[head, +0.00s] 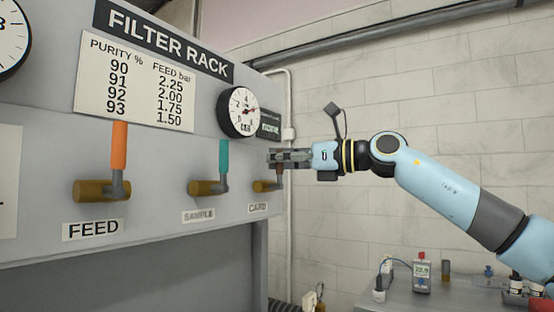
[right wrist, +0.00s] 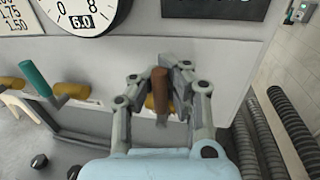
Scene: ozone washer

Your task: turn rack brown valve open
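The brown valve is the rightmost of the rack's lever valves, above a small label that seems to read CARD. Its brass body (head: 264,186) shows in the head view, with most of the brown handle hidden by my right gripper (head: 282,157). In the right wrist view the brown handle (right wrist: 160,90) stands upright between the fingers of my right gripper (right wrist: 160,76). The fingers are part-way closed around it, with a narrow gap on the left side; contact on the right side is unclear. My left gripper is not in view.
The teal-handled sample valve (head: 224,160) is close on the left, and the orange-handled feed valve (head: 119,150) is further left. A gauge (head: 240,112) sits above the gripper. A grey table (head: 400,296) with small devices stands at lower right. Ribbed hoses (right wrist: 285,130) run beside the rack.

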